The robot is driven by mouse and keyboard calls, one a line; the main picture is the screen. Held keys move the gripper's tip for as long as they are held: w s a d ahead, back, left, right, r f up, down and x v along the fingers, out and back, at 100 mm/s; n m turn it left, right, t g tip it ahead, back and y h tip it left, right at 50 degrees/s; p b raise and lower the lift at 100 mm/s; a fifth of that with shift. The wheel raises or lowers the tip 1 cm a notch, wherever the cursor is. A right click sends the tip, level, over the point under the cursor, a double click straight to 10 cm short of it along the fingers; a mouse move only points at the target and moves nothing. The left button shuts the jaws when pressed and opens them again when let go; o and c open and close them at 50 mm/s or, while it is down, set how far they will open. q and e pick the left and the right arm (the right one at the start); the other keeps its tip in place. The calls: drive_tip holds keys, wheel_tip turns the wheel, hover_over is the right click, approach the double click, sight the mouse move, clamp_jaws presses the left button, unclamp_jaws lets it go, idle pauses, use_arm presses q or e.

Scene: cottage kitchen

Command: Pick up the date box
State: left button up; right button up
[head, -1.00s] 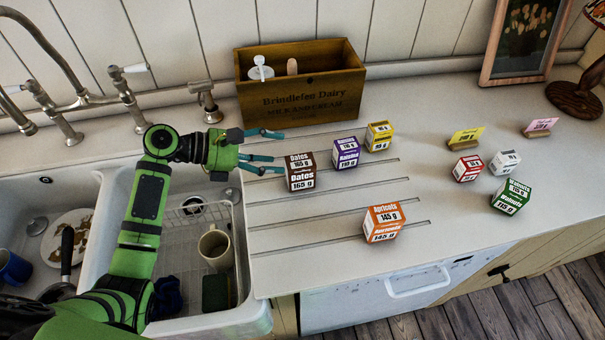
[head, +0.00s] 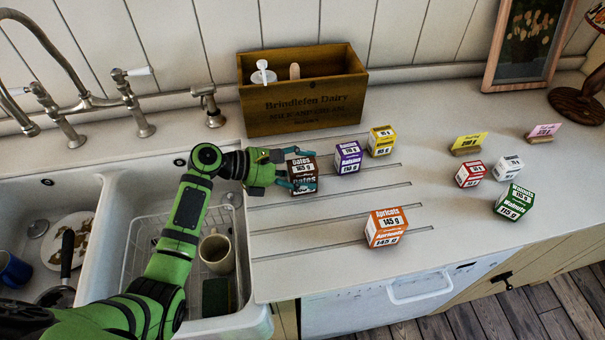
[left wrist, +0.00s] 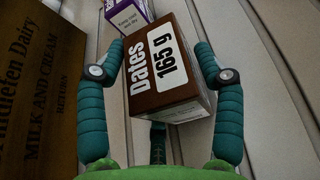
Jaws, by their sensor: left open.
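The date box (head: 302,172) is brown and white, labelled Dates 165 g, and stands on the grooved drainboard right of the sink. My left gripper (head: 301,171) is around it from the left, with a teal finger along each side. In the left wrist view the date box (left wrist: 162,65) sits between the open fingers of my left gripper (left wrist: 157,73). My right gripper is not in view.
A purple raisins box (head: 348,157) stands close to the right of the date box, with a yellow box (head: 381,140) beyond it. An orange apricots box (head: 385,227) stands nearer the front. A wooden dairy crate (head: 303,109) stands behind. Counter space around the apricots box is clear.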

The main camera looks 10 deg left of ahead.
use_arm(q)
drive_tip(key=c, duration=1.3)
drive_tip(key=shift+r, duration=0.1)
drive_tip(key=shift+c, duration=0.2)
